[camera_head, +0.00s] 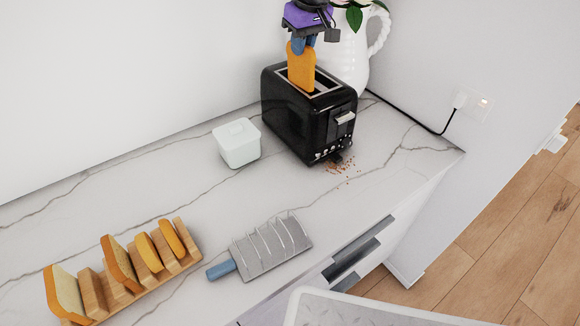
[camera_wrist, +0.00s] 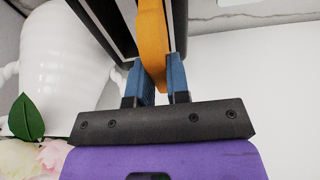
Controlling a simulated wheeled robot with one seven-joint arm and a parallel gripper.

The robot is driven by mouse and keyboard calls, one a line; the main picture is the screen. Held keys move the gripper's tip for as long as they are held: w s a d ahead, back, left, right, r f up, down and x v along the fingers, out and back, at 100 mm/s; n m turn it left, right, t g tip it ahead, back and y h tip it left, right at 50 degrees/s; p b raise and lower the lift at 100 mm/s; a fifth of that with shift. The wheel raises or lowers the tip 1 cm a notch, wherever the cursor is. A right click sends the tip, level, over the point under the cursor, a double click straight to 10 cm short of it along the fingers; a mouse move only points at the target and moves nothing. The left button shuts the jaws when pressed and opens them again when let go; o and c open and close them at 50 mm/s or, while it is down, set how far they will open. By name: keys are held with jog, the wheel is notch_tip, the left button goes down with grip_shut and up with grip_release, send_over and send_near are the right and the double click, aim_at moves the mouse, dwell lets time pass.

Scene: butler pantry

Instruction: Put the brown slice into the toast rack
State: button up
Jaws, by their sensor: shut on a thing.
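The orange-brown slice (camera_head: 301,68) stands upright at the black toaster (camera_head: 283,113), its lower end at a slot in the top. I cannot tell how deep it sits in the slot. My gripper (camera_head: 302,44) is shut on its upper end from above. In the wrist view the slice (camera_wrist: 152,40) lies between the blue fingers of my gripper (camera_wrist: 160,82). The metal toast rack (camera_head: 268,252) with several wire dividers and a blue handle lies on the counter, front centre. Its gaps look empty.
A wooden holder (camera_head: 188,250) with several bread slices stands front left. A white lidded box (camera_head: 237,143) is left of the toaster. A white jug (camera_head: 352,62) with flowers stands behind it. Crumbs (camera_head: 341,165) lie before the toaster. The counter between toaster and rack is mostly clear.

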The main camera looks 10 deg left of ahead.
aim_at(300, 62)
jog(key=shift+w+a+f+t+y, duration=0.2)
jog(key=shift+w+f, duration=0.2)
jog(key=shift+f, duration=0.35)
jog(key=shift+w+a+f+t+y, duration=0.15)
jog(key=shift+w+f, duration=0.2)
jog(key=shift+f, duration=0.4)
jog(key=shift+s+f, duration=0.15)
jog(key=shift+f, duration=0.9)
